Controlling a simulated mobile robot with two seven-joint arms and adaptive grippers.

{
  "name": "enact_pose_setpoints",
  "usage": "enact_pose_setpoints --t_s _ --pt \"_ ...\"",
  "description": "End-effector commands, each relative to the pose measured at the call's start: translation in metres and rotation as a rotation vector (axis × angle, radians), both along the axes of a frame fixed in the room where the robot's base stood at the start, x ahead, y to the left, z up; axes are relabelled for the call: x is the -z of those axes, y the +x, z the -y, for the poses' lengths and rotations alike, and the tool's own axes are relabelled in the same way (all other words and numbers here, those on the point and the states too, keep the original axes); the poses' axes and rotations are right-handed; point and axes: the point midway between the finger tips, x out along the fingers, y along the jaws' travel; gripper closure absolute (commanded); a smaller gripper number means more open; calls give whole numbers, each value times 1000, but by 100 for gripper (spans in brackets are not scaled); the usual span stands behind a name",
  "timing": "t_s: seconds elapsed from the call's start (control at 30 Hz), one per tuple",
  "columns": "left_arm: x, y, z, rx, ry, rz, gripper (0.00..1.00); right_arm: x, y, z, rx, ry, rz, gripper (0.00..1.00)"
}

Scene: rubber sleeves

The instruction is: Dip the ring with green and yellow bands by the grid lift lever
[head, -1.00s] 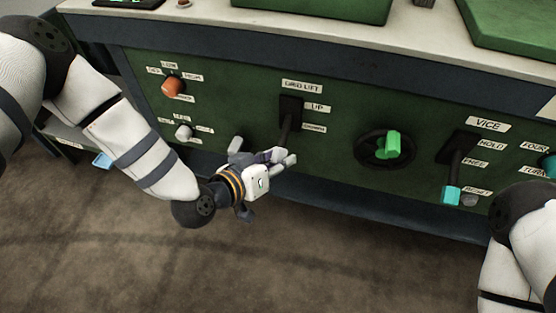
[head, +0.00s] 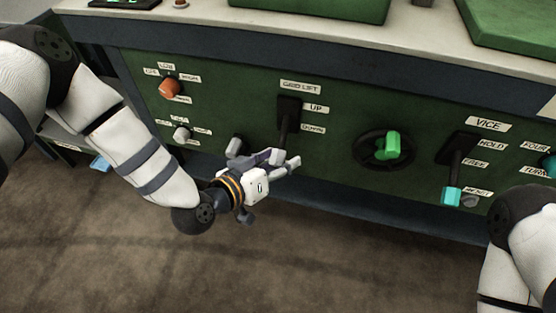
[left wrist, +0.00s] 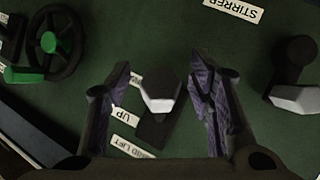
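The grid lift lever (head: 287,127) sits in a dark slot plate on the green panel, under a GRID LIFT label and beside the UP and DOWN labels. Its lower end is hidden by my left gripper (head: 285,160) in the head view. In the left wrist view, the lever's pale-ended knob (left wrist: 160,94) is between the two fingers of my left gripper (left wrist: 164,75), with gaps on both sides. The left gripper is open and not closed on it. No ring with green and yellow bands shows. My right gripper is out of view; only part of that arm shows.
Left of the lever are an orange knob (head: 170,88) and a grey-white lever (head: 235,147). Right of it are a handwheel with a green handle (head: 392,146) and the vice lever with a teal end (head: 452,195). The tabletop (head: 260,28) overhangs above.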

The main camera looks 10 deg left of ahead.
Motion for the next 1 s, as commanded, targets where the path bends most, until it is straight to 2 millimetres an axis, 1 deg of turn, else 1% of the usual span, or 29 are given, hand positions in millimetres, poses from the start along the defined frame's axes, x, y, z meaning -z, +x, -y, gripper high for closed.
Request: enact_pose_setpoints --t_s 0.07,0.17,0.4,0.5,0.6,0.73,1.0 --pt "0 -1 -1 0 -1 -1 52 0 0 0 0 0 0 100" --pt "-4 -12 -6 1 1 -3 52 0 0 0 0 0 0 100" --pt "-29 -65 -32 0 0 -4 52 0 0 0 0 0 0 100" --pt "-38 -83 -41 -1 -1 -3 52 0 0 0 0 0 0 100" --pt "-43 -94 -46 0 0 -1 52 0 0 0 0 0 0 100" --pt "-46 -100 -49 0 0 0 52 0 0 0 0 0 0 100" --pt "-46 -100 -49 1 0 0 52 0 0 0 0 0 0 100"
